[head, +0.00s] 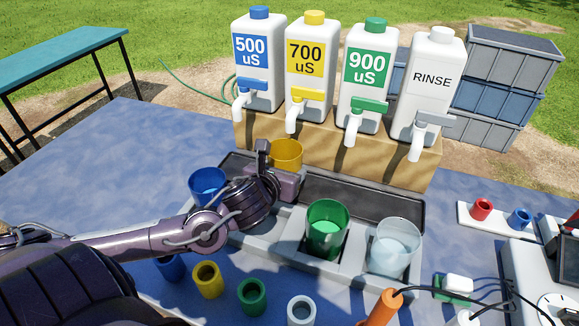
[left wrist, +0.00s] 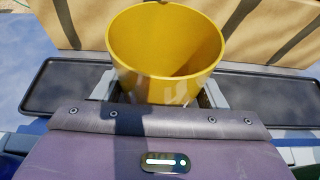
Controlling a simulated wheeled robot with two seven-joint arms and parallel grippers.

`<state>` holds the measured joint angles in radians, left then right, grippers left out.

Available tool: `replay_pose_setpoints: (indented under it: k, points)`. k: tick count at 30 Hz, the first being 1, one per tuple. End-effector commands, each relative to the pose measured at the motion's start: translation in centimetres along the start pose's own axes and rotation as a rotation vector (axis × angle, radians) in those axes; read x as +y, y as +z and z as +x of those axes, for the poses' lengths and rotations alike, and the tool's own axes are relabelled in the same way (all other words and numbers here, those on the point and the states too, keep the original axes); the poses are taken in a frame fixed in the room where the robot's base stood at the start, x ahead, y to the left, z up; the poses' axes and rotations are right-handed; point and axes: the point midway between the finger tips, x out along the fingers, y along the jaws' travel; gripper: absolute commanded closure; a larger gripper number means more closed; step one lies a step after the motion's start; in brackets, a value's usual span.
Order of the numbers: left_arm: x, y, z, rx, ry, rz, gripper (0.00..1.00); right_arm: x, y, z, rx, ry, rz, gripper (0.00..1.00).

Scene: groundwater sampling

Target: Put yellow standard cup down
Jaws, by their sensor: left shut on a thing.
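The yellow cup (head: 287,153) is upright and appears empty, near the dark drip tray in front of the wooden stand. My left gripper (head: 280,168) is shut on it. In the left wrist view the yellow cup (left wrist: 167,45) stands between the two grey fingers (left wrist: 160,92). Its base is hidden behind my gripper body, so I cannot tell whether it touches anything. A grey cup rack (head: 285,250) in front of the tray holds a blue cup (head: 207,184), a green cup (head: 327,228) and a clear cup (head: 392,250). My right gripper is out of view.
White jugs with taps, including the 700 uS jug (head: 306,70), stand on the wooden stand (head: 340,160) behind the drip tray (head: 350,196). Several small coloured holders, one yellow (head: 207,280), line the front. An orange probe (head: 382,308) and cables lie front right.

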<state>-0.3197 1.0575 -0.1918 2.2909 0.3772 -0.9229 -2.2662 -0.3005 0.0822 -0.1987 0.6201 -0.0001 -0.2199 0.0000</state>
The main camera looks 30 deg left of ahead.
Motion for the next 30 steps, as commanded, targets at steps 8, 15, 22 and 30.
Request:
replay_pose_setpoints:
  k: [8, 15, 22, 30]
  points:
    - [0.0, -0.5, 3.4, -0.001, 0.001, -0.005, 0.60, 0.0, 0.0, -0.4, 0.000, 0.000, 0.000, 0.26]
    - [-0.1, -1.0, 4.2, 0.000, -0.002, 0.000, 0.60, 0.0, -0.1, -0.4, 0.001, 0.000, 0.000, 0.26]
    - [-0.1, -1.4, 4.3, 0.000, -0.001, 0.000, 0.60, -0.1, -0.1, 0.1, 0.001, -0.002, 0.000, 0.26]
    - [-0.1, -1.3, 4.3, 0.001, -0.001, 0.000, 0.13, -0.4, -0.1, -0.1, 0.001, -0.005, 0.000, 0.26]
